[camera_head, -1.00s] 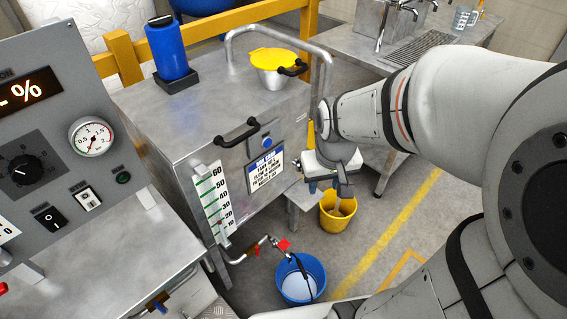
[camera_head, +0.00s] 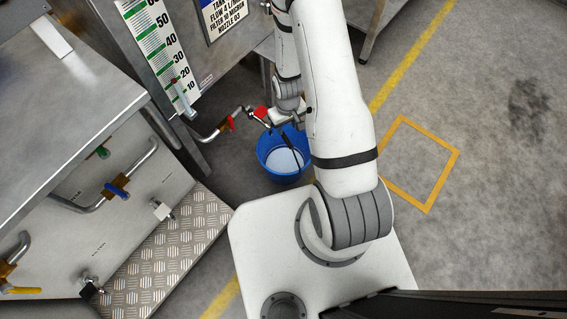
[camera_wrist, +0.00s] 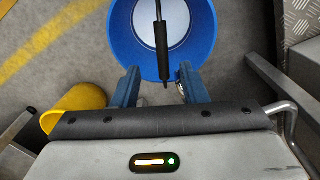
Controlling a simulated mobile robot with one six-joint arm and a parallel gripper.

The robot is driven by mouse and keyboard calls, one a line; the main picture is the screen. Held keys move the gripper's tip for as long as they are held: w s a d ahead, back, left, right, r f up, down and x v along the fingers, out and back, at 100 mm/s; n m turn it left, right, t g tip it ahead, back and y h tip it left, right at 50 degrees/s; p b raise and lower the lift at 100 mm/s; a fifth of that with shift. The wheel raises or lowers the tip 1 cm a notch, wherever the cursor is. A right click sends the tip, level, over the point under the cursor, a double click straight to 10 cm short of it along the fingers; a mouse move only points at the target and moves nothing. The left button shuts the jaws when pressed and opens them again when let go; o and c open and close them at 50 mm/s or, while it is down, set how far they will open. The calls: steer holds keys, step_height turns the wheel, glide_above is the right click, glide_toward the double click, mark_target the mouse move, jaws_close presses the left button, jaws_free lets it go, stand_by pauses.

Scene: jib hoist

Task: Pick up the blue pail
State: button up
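The blue pail (camera_head: 284,178) stands on the floor near the red-handled valve, with a pale content or inside bottom showing. It also shows in the wrist view (camera_wrist: 124,38), where its thin bail with a black grip (camera_wrist: 162,48) runs toward my gripper. My gripper (camera_wrist: 158,72) has its two blue fingers spread apart, one on each side of the grip's near end. I see nothing clamped between them; whether they touch the rim I cannot tell. In the head view my gripper (camera_head: 291,122) is at the pail's far rim, partly hidden by my arm.
A yellow pail (camera_wrist: 78,103) is close on the left in the wrist view. A pipe with red-handled valves (camera_head: 231,122) comes from the steel tank beside the blue pail. A checker-plate step (camera_head: 165,250) lies at left. The floor at right is clear, with yellow lines.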

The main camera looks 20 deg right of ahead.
mark_target(285, 137)
step_height(285, 137, down, 4)
steer(key=shift+s+r+b, duration=0.1)
steer(key=shift+s+b, duration=0.05)
steer(key=shift+b, duration=0.95)
steer(key=f+b, duration=0.3)
steer(key=f, duration=0.1)
steer(key=shift+w+a+f, duration=0.1)
steer(key=shift+w+a, duration=0.15)
steer(key=shift+w, duration=0.1)
steer(key=shift+f+b, duration=0.6)
steer(key=shift+b, duration=0.3)
steer(key=shift+f, duration=0.25)
jaws_close()
